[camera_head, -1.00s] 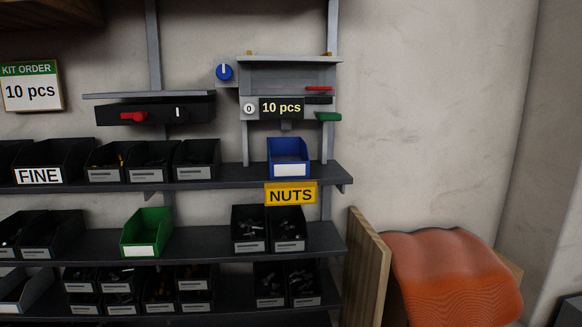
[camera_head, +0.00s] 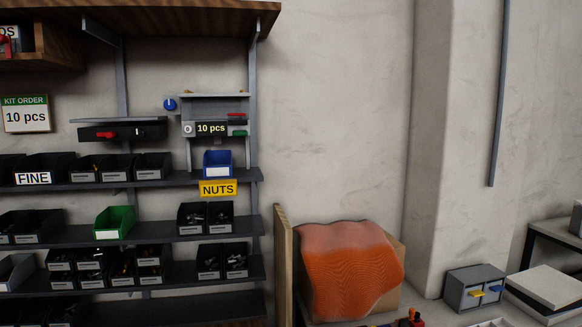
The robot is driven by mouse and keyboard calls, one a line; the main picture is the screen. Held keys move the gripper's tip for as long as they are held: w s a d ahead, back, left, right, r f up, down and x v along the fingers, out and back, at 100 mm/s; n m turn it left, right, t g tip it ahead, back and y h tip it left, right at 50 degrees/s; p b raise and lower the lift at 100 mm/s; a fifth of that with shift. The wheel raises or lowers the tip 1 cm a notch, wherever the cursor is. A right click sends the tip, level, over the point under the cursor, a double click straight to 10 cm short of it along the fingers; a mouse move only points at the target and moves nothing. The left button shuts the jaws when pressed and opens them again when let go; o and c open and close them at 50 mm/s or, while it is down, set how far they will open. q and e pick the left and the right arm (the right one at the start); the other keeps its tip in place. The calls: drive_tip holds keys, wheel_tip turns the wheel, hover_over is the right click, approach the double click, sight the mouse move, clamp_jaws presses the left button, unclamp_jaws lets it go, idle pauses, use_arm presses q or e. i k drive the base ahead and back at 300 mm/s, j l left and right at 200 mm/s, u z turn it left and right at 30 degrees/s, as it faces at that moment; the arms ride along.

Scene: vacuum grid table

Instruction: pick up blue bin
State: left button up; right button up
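The blue bin (camera_head: 217,164) sits upright on the top dark shelf, near its right end. It has a white label on its front. It stands under the dispenser with the "10 pcs" display (camera_head: 211,128) and above the yellow "NUTS" sign (camera_head: 217,188). Neither of my grippers shows in the head view, and nothing is holding the bin.
A green bin (camera_head: 114,222) and several black bins stand on the shelves (camera_head: 150,185). A wooden panel (camera_head: 284,262) and an orange draped cloth (camera_head: 349,270) are right of the rack. A grey drawer box (camera_head: 474,287) stands at lower right. The wall between is bare.

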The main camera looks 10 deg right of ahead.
sight(216, 164)
drive_tip(key=i+j+z, duration=0.2)
drive_tip(key=j, duration=0.25)
drive_tip(key=i+j+z, duration=0.2)
drive_tip(key=j, duration=0.25)
drive_tip(key=j+z, duration=0.25)
drive_tip(key=j, duration=0.2)
drive_tip(key=i+j+z, duration=0.2)
drive_tip(key=j, duration=0.35)
drive_tip(key=k, duration=0.05)
